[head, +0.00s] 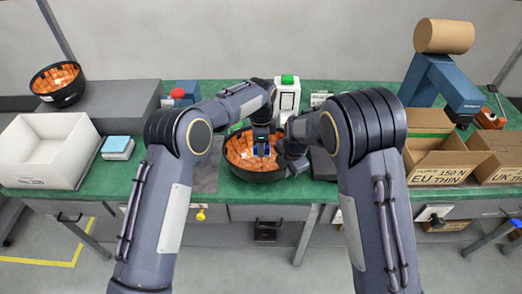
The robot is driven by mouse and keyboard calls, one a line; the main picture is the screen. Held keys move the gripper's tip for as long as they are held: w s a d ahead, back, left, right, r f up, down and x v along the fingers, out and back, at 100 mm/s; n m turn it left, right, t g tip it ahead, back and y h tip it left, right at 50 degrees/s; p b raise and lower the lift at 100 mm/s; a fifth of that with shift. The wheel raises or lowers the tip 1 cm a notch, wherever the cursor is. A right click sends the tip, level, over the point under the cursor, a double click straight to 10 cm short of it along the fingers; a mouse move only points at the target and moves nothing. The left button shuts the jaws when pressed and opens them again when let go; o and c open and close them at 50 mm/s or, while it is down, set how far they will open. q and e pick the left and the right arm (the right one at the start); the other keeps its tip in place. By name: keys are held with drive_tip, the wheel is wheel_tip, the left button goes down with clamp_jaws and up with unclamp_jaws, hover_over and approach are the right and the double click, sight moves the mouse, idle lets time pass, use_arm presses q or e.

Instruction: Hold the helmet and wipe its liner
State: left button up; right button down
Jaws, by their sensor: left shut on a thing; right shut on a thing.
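The helmet (236,153) is a black shell lying open side up on the green bench, its orange segmented liner (240,146) facing up. My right gripper (288,158) is at the helmet's right rim and shut on it; its fingertips are partly hidden by my own arm. My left gripper (262,146) points down into the helmet from above, shut on a small blue thing that looks like a wiping pad. The pad is mostly hidden by the fingers, and I cannot tell whether it touches the liner.
A second helmet (58,84) sits on a grey block (115,98) at left. A white bin (40,150) and a blue-topped white block (117,147) stand left. A green-topped white box (287,92) is behind. Cardboard boxes (440,162) and a blue stand (440,85) are right.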

use_arm(q)
drive_tip(key=shift+r, duration=3.15)
use_arm(e)
drive_tip(key=c, duration=1.5)
unclamp_jaws()
drive_tip(key=shift+o, duration=0.2)
wheel_tip(320, 180, up, 12)
drive_tip(key=s+d, duration=0.1)
drive_tip(key=shift+s, duration=0.4)
drive_tip(key=shift+f, duration=0.1)
